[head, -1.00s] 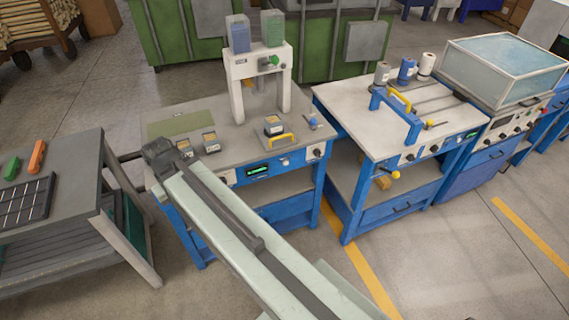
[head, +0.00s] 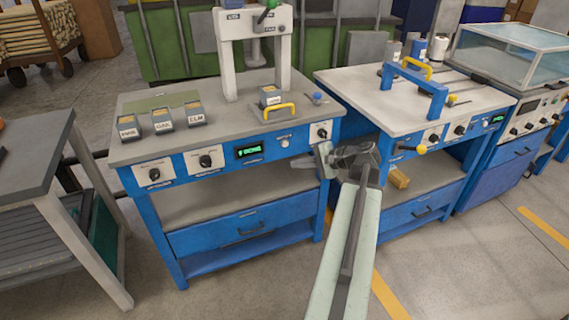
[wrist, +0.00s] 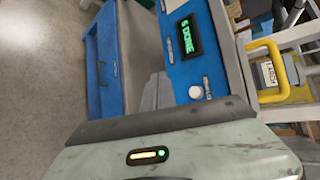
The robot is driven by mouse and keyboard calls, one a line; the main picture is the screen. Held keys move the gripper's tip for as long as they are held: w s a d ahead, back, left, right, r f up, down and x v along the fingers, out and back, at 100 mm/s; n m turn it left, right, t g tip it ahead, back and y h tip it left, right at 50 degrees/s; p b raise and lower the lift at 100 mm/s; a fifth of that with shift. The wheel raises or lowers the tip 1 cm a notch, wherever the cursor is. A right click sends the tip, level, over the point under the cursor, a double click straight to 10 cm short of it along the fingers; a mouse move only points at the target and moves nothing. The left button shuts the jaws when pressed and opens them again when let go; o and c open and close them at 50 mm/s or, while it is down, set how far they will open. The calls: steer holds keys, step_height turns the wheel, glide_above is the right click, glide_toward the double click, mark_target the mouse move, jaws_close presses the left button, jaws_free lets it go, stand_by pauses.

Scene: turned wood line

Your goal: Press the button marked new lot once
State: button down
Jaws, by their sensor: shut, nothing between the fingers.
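A small round white button (head: 284,142) sits on the blue front panel of the left bench, right of a green-lit display (head: 249,151). It also shows in the wrist view (wrist: 196,92), below the display (wrist: 187,37), which seems to read "DONE". The lettering by the button is too small to read, so I cannot confirm its marking. My gripper (head: 325,160) is shut and empty, in front of the bench's right end, right of and lower than the button in the head view. I see no contact with the button.
Knobs (head: 206,161) sit left of the display and another knob (head: 322,131) sits right of the button. A yellow handle (head: 280,111) stands above on the bench top (head: 220,124). A second blue bench (head: 420,190) stands close on the right.

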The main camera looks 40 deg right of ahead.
mark_target(285, 144)
steer(key=shift+s+d+m, duration=0.3)
steer(key=shift+s+d, duration=0.1)
steer(key=shift+d, duration=0.2)
steer(key=shift+w, duration=0.1)
steer(key=shift+w+d, duration=0.55)
steer(key=shift+w, duration=0.8)
steer(key=shift+w+d, duration=0.5)
steer(key=shift+w, duration=0.8)
steer(key=shift+w+d, duration=0.55)
steer(key=shift+w, duration=0.8)
steer(key=shift+w+d, duration=0.1)
steer(key=shift+w, duration=0.15)
